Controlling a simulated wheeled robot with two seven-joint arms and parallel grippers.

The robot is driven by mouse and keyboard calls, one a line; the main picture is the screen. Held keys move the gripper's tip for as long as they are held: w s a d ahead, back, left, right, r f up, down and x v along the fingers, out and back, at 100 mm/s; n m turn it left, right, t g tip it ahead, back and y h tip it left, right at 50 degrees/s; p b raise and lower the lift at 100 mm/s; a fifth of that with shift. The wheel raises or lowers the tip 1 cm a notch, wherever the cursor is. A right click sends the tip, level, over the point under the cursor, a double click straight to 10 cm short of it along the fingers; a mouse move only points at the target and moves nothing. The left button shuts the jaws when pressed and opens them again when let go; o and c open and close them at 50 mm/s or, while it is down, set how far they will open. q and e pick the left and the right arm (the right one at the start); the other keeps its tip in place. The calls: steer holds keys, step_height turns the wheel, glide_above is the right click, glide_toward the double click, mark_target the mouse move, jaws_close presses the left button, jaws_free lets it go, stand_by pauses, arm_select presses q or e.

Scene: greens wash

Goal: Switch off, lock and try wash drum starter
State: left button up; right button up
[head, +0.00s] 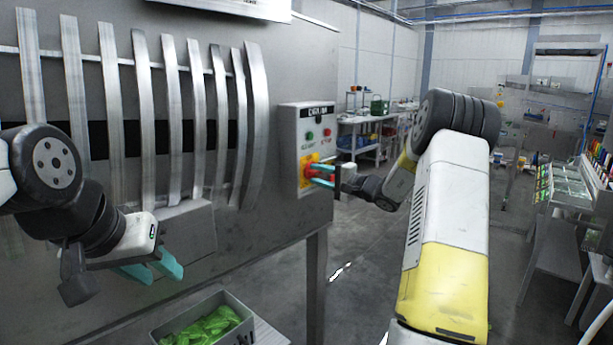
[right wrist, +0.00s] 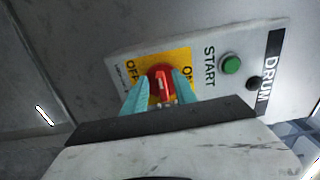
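The wash drum starter is a grey box (head: 308,115) on the machine's right end. It has a label with DRUM, a green START button (right wrist: 231,64), a dark button (right wrist: 254,83) and a red rotary switch (right wrist: 161,76) on a yellow plate (right wrist: 181,54) marked ON and OFF. I cannot tell which mark the switch points at. My right gripper (head: 318,176) is at the switch; in the right wrist view its teal fingers (right wrist: 160,88) sit against both sides of the red knob. My left gripper (head: 152,271) is open and empty before the machine's lower front. No lock is clearly visible.
A grey bin (head: 248,305) of green leaves stands below the machine, at the bottom. Curved metal slats (head: 255,125) cover the machine front. A shelf cart (head: 365,130) stands behind, and a bench with coloured items (head: 567,185) is at right.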

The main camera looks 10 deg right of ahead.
steer(key=v, duration=0.7)
steer(key=shift+s+d, duration=0.25)
steer(key=shift+s, duration=0.05)
steer(key=shift+a, duration=0.1)
